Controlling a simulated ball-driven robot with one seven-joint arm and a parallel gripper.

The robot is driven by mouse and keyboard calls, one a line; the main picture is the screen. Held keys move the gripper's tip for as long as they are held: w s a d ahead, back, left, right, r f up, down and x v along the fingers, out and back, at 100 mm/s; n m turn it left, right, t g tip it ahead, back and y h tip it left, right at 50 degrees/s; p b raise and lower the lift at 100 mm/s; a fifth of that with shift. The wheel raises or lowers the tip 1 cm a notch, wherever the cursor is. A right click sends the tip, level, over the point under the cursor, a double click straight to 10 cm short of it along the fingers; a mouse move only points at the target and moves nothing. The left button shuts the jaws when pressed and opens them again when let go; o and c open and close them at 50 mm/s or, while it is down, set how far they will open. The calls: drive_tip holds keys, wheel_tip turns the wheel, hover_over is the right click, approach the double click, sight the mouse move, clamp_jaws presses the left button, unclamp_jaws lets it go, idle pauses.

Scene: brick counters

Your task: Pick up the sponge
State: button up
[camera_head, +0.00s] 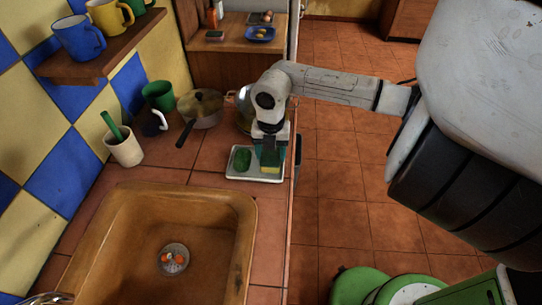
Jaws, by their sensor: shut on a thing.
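The sponge (271,169), yellow with green above it, shows at the right side of a small white tray (237,176) on the counter. My gripper (270,158) points down at it from above and is shut on it. The fingers hide part of the sponge. I cannot tell whether the sponge still touches the tray. A dark green rounded object (242,159) lies on the tray to the left of my gripper.
A brown sink (150,215) lies in front of the tray. The counter edge drops to the floor just right of the tray.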

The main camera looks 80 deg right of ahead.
drive_tip(key=s+d+r+b, duration=0.4)
drive_tip(key=s+d+r, duration=0.1)
drive_tip(key=s+r, duration=0.6)
drive_tip(key=shift+s+d+b, duration=0.2)
drive_tip(key=shift+s+b, duration=0.15)
drive_tip(key=shift+s, duration=0.6)
